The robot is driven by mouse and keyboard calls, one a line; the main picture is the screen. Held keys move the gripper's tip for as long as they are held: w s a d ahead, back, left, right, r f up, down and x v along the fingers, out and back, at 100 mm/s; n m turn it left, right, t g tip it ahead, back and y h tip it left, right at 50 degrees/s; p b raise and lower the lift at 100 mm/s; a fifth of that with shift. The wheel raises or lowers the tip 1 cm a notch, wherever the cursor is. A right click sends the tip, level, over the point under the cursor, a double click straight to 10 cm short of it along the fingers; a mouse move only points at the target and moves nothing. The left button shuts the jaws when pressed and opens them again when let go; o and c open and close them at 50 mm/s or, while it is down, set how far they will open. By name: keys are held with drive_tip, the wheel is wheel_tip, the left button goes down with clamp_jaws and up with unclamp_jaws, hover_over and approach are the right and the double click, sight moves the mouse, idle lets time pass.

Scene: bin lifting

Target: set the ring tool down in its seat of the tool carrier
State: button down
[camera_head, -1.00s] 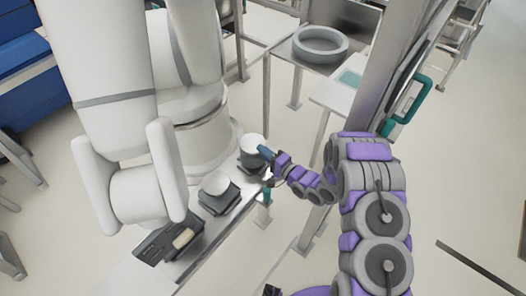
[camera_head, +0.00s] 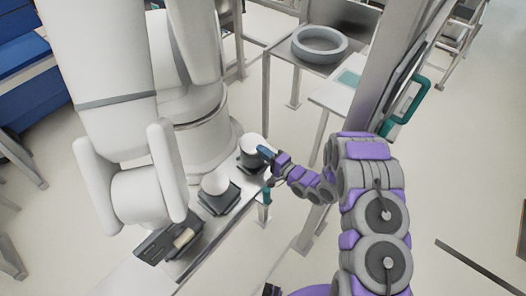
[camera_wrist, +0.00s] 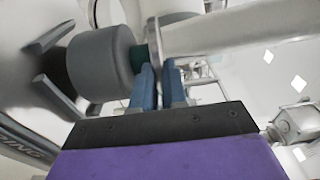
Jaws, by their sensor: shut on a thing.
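My gripper (camera_head: 266,153) is at the far end of the tool carrier (camera_head: 215,230), beside the ring tool (camera_head: 251,156), a dark grey cylinder with a white top. In the wrist view the gripper's blue fingers (camera_wrist: 160,88) are closed at a green collar between the dark grey cylinder of the ring tool (camera_wrist: 98,62) and a pale disc. A dark two-pronged fork (camera_wrist: 48,62) shows left of the cylinder, apparently part of the carrier's seat. Whether the tool rests fully in the seat cannot be told.
Another tool with a white top (camera_head: 215,185) and a flat dark tool (camera_head: 160,243) sit along the carrier. A large white robot arm (camera_head: 115,130) stands close on the left. A grey post (camera_head: 375,95) and a table with a grey ring (camera_head: 320,45) are behind.

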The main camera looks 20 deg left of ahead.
drive_tip(key=shift+f+p, duration=0.3)
drive_tip(key=shift+f, duration=0.7)
idle(1.2)
drive_tip(key=c, duration=1.1)
unclamp_jaws()
drive_tip(key=shift+d, duration=0.1)
drive_tip(key=v, duration=1.7)
drive_tip(key=shift+p, duration=0.4)
drive_tip(key=shift+s+d+f, duration=0.1)
drive_tip(key=shift+f, duration=0.05)
